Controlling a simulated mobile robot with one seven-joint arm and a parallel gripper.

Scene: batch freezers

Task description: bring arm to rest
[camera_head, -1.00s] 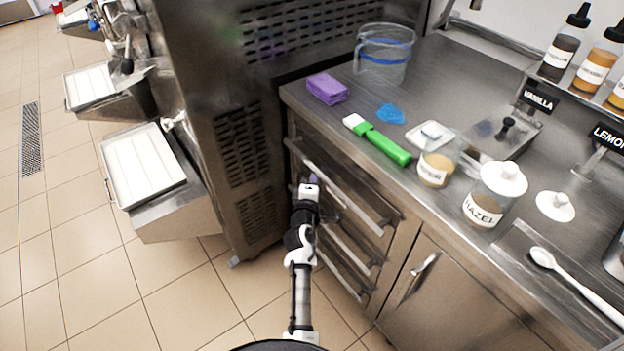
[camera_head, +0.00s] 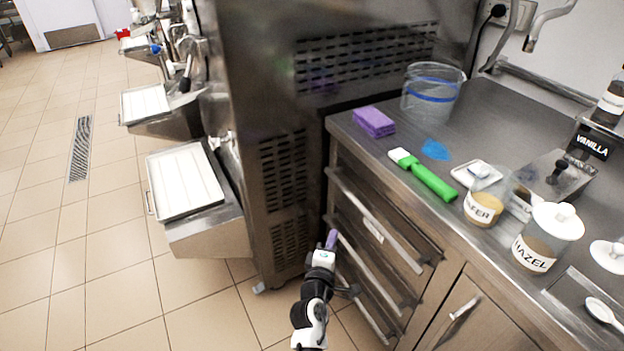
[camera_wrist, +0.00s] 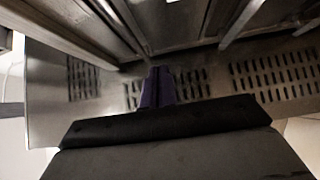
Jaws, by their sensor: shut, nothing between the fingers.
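My arm reaches up from the bottom of the head view, in front of the drawers (camera_head: 385,240) under the counter. My gripper (camera_head: 332,238) is at its far end, close to the drawer fronts, and its purple fingertips look together with nothing between them. I cannot tell whether it touches a drawer handle. In the wrist view the purple fingers (camera_wrist: 158,88) are side by side and shut, pointing toward the vented steel panels.
The steel freezer (camera_head: 280,130) stands left of the counter, with white trays (camera_head: 185,180) jutting out. On the counter (camera_head: 510,100) are a purple sponge (camera_head: 374,122), a green-handled scraper (camera_head: 425,178), a clear jug (camera_head: 432,92) and jars (camera_head: 545,238). The tiled floor (camera_head: 80,250) at left is clear.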

